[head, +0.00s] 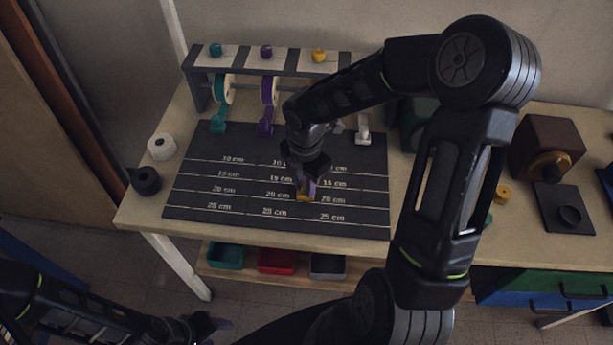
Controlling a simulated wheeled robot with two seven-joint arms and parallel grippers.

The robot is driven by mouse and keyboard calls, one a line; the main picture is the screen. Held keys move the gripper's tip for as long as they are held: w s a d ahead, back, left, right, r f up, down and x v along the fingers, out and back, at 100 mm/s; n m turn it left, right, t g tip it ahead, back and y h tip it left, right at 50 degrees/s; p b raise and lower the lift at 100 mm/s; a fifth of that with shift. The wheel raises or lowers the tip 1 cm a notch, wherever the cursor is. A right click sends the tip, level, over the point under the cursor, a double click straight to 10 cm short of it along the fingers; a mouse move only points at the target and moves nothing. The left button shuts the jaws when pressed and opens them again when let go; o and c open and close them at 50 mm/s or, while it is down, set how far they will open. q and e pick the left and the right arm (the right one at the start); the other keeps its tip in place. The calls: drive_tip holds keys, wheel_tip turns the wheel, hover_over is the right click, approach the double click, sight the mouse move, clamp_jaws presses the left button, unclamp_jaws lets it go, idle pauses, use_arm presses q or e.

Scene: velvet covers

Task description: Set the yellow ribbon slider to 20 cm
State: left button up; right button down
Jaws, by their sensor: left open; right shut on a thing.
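The dark measuring board (240,174) lies on the table with white lines marked 10, 15, 20 and 25 cm. My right gripper (305,188) points down over the board and is shut on the yellow slider (302,197), which shows as a small yellow patch beneath the fingers. The yellow patch is close to the 20 cm line; its exact alignment is hidden by the fingers. The yellow ribbon and its spool are hidden behind my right arm. My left gripper (208,326) is low at the bottom left, away from the table, and empty.
A rack carries a teal spool (222,90), a purple spool (268,90) and a yellow knob (319,55). White (161,146) and black (146,181) rolls stand left of the board. A brown box (545,148) stands at right. Teal and red trays (276,261) sit below.

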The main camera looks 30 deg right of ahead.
drive_tip(key=c, duration=1.3)
unclamp_jaws()
drive_tip(key=shift+o, duration=0.2)
drive_tip(key=shift+r, duration=0.15)
wheel_tip(320, 180, up, 8)
drive_tip(key=shift+f, duration=0.2)
drive_tip(key=shift+s+f, duration=0.1)
